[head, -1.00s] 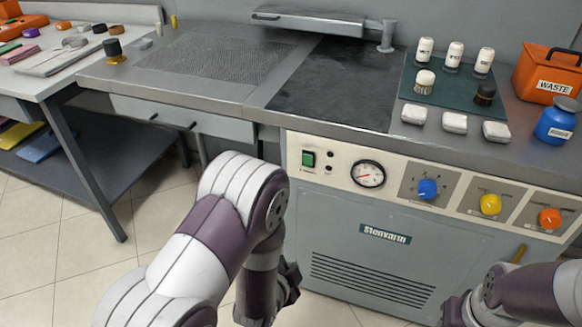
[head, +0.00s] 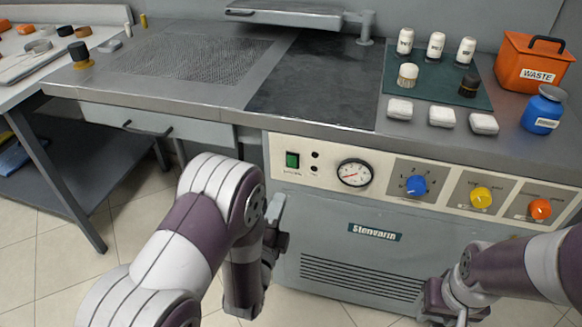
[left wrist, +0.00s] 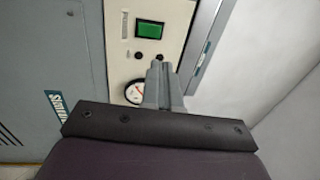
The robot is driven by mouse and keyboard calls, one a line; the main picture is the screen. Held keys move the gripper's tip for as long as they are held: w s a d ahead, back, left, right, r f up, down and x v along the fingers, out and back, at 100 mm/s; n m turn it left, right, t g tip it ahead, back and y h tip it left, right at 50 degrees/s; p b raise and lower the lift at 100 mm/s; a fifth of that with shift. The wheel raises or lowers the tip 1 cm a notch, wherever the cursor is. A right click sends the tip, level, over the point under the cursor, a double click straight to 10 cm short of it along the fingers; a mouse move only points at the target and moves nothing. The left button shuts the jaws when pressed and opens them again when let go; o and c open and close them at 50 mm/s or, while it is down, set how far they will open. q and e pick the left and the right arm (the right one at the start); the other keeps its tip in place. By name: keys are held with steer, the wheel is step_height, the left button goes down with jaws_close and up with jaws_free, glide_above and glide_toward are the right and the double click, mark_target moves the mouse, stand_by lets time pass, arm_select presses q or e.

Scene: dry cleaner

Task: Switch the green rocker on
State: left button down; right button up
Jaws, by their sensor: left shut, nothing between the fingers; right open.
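The green rocker (head: 292,160) sits in a dark frame at the left end of the cream control panel (head: 324,182). It shows larger in the left wrist view (left wrist: 149,30); its on or off position cannot be told. My left gripper (head: 279,204) is shut and empty, in front of the machine and below the rocker. In the left wrist view the left fingertips (left wrist: 157,66) point toward the panel, just beside the gauge and short of the rocker. My right gripper (head: 432,294) is open low at the right, its fingers partly hidden.
Right of the rocker are a pressure gauge (head: 354,172), a blue knob (head: 416,184), a yellow knob (head: 481,197) and an orange knob (head: 540,209). The worktop overhangs the panel. The panel front around the rocker is clear.

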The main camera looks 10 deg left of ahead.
mark_target(295, 158)
arm_select(q)
steer(key=w, duration=0.3)
steer(key=w+r, duration=0.1)
steer(key=w, duration=0.3)
steer(key=w+b, duration=0.1)
steer(key=w, duration=0.3)
steer(key=shift+d+r, duration=0.2)
steer(key=shift+r, duration=0.1)
steer(key=shift+w+r+p, duration=0.15)
steer(key=shift+r+p, duration=0.25)
steer(key=shift+p, duration=0.4)
steer(key=shift+f+g, duration=0.3)
steer(key=shift+f, duration=0.05)
